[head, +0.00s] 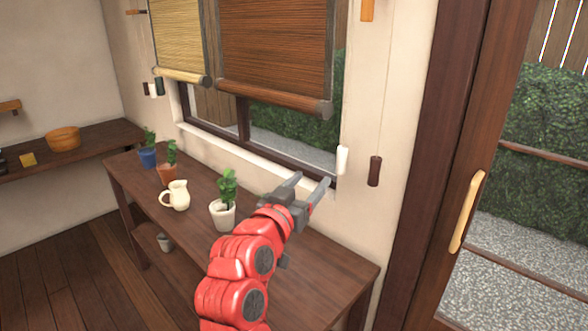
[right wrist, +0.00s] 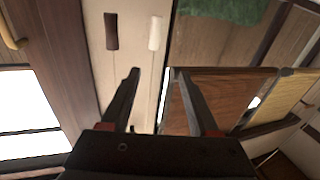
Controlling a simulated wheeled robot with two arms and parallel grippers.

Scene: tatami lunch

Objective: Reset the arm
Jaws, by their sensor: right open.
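My right gripper (head: 308,187) is raised above the right part of the wooden side table, in front of the window. Its two fingers are apart and nothing is between them. My red right arm comes up from the bottom of the head view. In the right wrist view the open gripper (right wrist: 165,85) points toward the wall and window, with a white pull handle (right wrist: 155,33) and a dark brown pull handle (right wrist: 111,31) beyond the fingertips. In the head view the white handle (head: 342,160) hangs just past the fingers, and the brown handle (head: 375,171) hangs to its right. My left gripper is not in view.
The wooden side table (head: 320,262) carries a white-potted plant (head: 223,214), a cream pitcher (head: 176,195), and orange (head: 167,174) and blue (head: 148,157) plant pots. Blinds (head: 275,45) cover the upper window. A sliding door with a light handle (head: 467,212) stands at right.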

